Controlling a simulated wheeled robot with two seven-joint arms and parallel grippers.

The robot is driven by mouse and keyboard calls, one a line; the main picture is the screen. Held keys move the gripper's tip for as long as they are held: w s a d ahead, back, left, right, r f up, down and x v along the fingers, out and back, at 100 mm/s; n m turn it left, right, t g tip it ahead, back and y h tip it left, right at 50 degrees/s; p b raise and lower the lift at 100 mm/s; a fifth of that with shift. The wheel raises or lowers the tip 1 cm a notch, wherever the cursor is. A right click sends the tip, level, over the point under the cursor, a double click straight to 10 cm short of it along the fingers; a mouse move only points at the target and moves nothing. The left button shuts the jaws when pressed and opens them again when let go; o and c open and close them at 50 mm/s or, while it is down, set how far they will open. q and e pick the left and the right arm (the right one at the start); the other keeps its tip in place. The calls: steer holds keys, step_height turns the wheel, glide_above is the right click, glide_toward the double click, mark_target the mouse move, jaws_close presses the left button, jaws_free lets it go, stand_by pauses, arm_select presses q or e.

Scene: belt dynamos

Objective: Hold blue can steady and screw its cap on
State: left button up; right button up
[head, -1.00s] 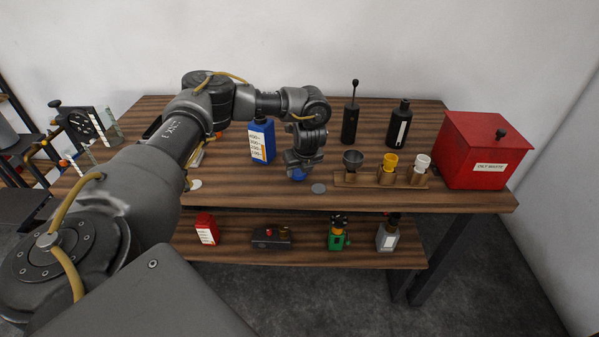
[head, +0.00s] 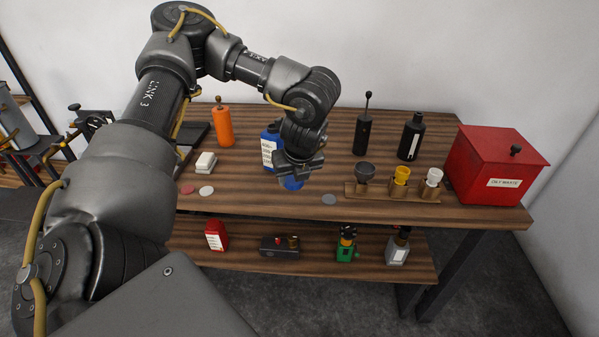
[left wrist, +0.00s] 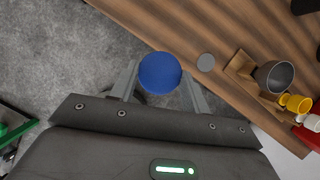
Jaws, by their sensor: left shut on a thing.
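The blue can (head: 268,152), with a white label, stands on the wooden table; my left arm and gripper partly hide it. My left gripper (head: 292,172) is shut on a round blue cap (head: 291,184), held in front of and to the right of the can, apart from its top. In the left wrist view the cap (left wrist: 160,71) sits between both fingers, with floor and the table edge behind it. The can's mouth is hidden in the head view, and the can does not show in the wrist view. My right gripper is not in view.
A wooden rack (head: 390,192) with several small cups stands to the right, beside a red waste box (head: 490,165). A grey disc (head: 328,199) lies near the front edge. An orange bottle (head: 222,126) and a white block (head: 205,162) stand left. A lower shelf holds several items.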

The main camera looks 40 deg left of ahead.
arm_select(q)
steer(key=shift+s+d+r, duration=0.1)
steer(key=shift+s+r, duration=0.05)
steer(key=shift+s, duration=0.15)
steer(key=shift+d+n, duration=0.35)
steer(key=shift+n, duration=0.15)
steer(key=s+d+r+n+g+h, duration=0.1)
steer(key=d+n+g+h, duration=0.1)
steer(key=d+n, duration=0.6)
steer(key=s+d+r+n+g+h, duration=0.1)
steer(key=d+n+g, duration=0.3)
steer(key=d+n, duration=0.5)
steer(key=s+n, duration=0.1)
steer(key=n, duration=0.5)
steer(key=shift+d+g+h, duration=0.2)
steer(key=shift+g+h, duration=0.2)
steer(key=shift+s+r, duration=0.1)
